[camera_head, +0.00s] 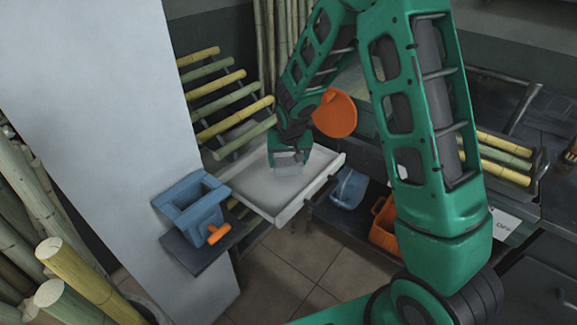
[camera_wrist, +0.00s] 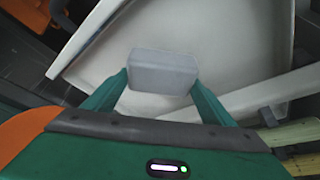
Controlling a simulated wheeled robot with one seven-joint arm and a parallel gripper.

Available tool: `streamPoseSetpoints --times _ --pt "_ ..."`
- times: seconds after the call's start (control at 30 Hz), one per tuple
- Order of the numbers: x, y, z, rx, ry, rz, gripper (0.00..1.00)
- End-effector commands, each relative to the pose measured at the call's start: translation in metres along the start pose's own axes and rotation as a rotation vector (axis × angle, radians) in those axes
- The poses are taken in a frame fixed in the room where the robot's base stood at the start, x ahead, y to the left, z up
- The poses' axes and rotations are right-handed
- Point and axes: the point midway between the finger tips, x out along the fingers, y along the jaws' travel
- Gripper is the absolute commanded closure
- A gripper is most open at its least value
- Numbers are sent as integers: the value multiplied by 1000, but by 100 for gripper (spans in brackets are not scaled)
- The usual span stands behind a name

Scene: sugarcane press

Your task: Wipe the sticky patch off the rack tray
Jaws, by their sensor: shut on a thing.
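The rack tray (camera_head: 255,187) is a shallow pale tray with a raised rim, set below the slanted rack of canes. It also fills much of the wrist view (camera_wrist: 235,40). My gripper (camera_head: 289,163) is over the tray's middle, pointing down. In the wrist view my gripper (camera_wrist: 163,82) is shut on a grey block (camera_wrist: 163,70), which looks like a sponge or pad. The block also shows at the fingertips in the head view (camera_head: 288,168). I cannot tell whether it touches the tray floor. I cannot make out a sticky patch; the block and fingers hide part of the floor.
A rack of yellow and green canes (camera_head: 220,100) rises behind the tray's left side. A blue box-like device with an orange handle (camera_head: 193,207) stands on a ledge at left, by a white wall (camera_head: 110,90). A blue bucket (camera_head: 348,188) and orange crate (camera_head: 384,228) sit right of the tray.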

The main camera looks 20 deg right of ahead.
Motion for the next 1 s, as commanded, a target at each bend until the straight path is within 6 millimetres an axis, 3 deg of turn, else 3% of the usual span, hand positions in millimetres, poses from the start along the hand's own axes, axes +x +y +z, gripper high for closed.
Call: streamPoseSetpoints --times 0.5,1.0 --pt "-42 7 -20 9 2 3 51" --pt "-47 7 -21 8 1 3 51"
